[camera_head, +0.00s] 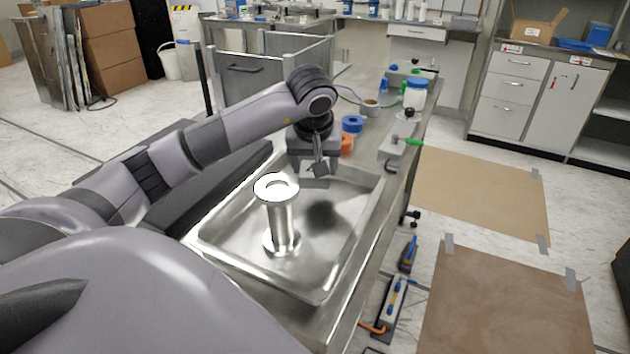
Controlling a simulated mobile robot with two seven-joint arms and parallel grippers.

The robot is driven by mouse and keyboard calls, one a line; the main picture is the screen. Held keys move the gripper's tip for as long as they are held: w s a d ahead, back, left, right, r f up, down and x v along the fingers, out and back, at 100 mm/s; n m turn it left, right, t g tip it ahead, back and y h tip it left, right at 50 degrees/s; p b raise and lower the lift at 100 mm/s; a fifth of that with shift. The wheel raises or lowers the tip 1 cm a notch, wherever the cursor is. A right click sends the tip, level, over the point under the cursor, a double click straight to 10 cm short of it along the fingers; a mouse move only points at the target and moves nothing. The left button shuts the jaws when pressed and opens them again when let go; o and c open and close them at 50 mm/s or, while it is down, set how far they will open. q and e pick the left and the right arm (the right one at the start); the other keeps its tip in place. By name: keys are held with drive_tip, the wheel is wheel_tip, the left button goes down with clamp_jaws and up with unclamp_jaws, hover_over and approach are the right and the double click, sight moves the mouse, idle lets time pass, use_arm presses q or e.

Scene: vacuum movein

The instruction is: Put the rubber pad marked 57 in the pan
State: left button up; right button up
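The pan (215,222) is a wide, shallow metal tray on the bench. A metal flanged pipe piece (282,226) stands upright in it, with a bright round top flange. My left gripper (318,168) points down over the far part of the pan, beyond the pipe piece. Its fingers are small and dark, and I cannot tell whether they are open or hold anything. I cannot make out a rubber pad marked 57 in this view. My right gripper is not in view.
Beyond the pan stand a blue ring-shaped item (352,124), an orange item (346,144), a cup (370,108), a white jar (415,94) and a green-handled valve (398,150). Tools lie right of the bench. Brown mats (500,310) cover the floor at right.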

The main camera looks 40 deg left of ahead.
sight(315, 180)
use_arm(q)
drive_tip(key=shift+f, duration=2.2)
drive_tip(key=shift+f, duration=0.1)
drive_tip(key=o, duration=1.2)
drive_tip(key=shift+r, duration=0.2)
drive_tip(key=v, duration=1.2)
drive_tip(key=shift+w+d+f, duration=0.1)
